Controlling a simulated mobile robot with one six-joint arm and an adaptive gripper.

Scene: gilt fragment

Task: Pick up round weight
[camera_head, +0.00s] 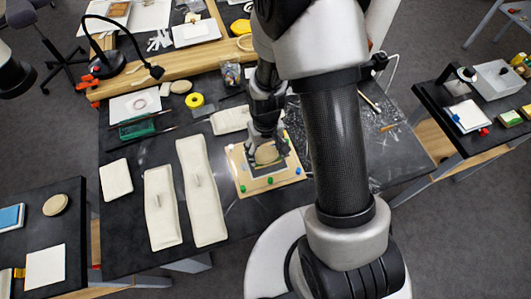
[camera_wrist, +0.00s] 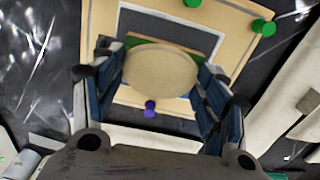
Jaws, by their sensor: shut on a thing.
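The round weight, a beige disc (camera_head: 266,155), is over the wooden frame board (camera_head: 290,181) with coloured pegs. In the wrist view the round weight (camera_wrist: 161,72) sits between both fingers, seen from above as a pale oval. My gripper (camera_head: 268,147) is shut on it, with a finger on either side; the gripper also shows in the wrist view (camera_wrist: 155,78). A green edge shows just behind the disc. I cannot tell whether the disc still touches the board.
Long white padded pieces (camera_head: 203,190) lie left of the board on the dark table. A yellow tape roll (camera_head: 195,100) and a green box (camera_head: 137,129) lie farther back. Another beige round object (camera_head: 55,205) sits on the left side table. My arm hides part of the table's right.

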